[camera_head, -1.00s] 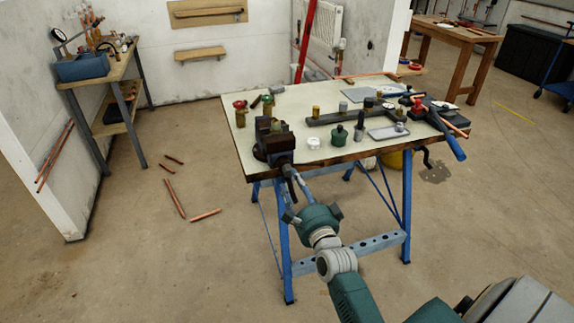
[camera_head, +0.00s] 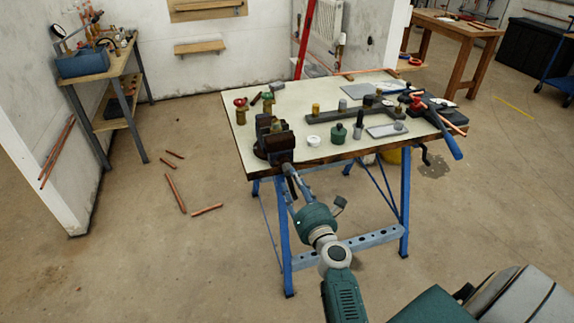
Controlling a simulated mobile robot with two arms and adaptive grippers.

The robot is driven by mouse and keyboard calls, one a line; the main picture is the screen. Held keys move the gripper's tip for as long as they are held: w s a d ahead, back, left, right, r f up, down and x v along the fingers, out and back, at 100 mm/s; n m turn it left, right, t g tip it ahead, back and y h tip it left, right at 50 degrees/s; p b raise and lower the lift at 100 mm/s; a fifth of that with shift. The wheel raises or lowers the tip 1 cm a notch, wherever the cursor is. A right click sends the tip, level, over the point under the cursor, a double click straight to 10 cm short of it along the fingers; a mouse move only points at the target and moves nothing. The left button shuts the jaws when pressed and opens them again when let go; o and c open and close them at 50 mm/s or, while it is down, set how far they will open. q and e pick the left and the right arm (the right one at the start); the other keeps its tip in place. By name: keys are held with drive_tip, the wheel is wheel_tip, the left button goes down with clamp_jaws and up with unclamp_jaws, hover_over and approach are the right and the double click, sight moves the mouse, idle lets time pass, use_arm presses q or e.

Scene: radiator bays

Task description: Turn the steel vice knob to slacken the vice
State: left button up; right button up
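The dark vice (camera_head: 275,142) stands at the front left corner of the workbench (camera_head: 345,92). Its knob side faces me, at the bench's front edge, and the knob (camera_head: 288,169) is small and mostly covered by my fingers. My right gripper (camera_head: 294,178) reaches up from below, with its fingertips at the knob. The fingers are too small and overlapped to tell whether they close on it. My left gripper is not in view.
On the bench stand valves with red and green tops (camera_head: 241,108), a white round cap (camera_head: 313,141), a green bottle (camera_head: 338,134) and a grey tray (camera_head: 386,130). A blue-handled tool (camera_head: 447,138) overhangs the right edge. Copper pipes (camera_head: 175,193) lie on the floor at left.

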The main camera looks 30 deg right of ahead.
sight(290, 174)
drive_tip(key=x, duration=0.5)
drive_tip(key=shift+f, duration=0.1)
idle(0.6)
drive_tip(key=shift+c, duration=0.5)
clamp_jaws()
